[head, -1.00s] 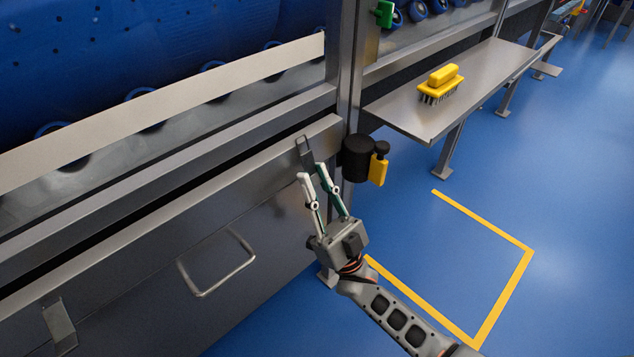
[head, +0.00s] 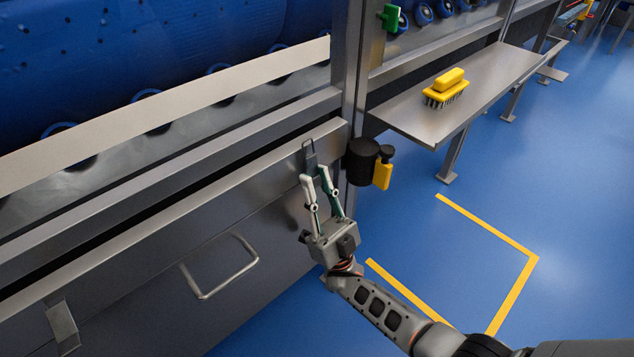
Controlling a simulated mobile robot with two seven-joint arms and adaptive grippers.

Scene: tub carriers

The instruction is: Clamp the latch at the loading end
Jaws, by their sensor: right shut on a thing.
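A metal latch (head: 310,156) sits at the right end of the long steel panel (head: 150,262), just left of the upright post. My right gripper (head: 314,174) reaches up to it from below and is shut on its lower part. The latch's upper part shows above the fingertips, with a narrow loop at its top against the panel's upper edge. The fingers hide its lower end. A second metal latch (head: 62,328) sits at the panel's left end, with nothing touching it. My left gripper is not in view.
The panel has a bar handle (head: 220,268). A black cylinder with a yellow tab (head: 382,176) is mounted just right of the post, close to my gripper. A steel shelf (head: 440,125) holds a yellow brush (head: 447,86). Blue floor with yellow marking lines (head: 490,228) is clear at right.

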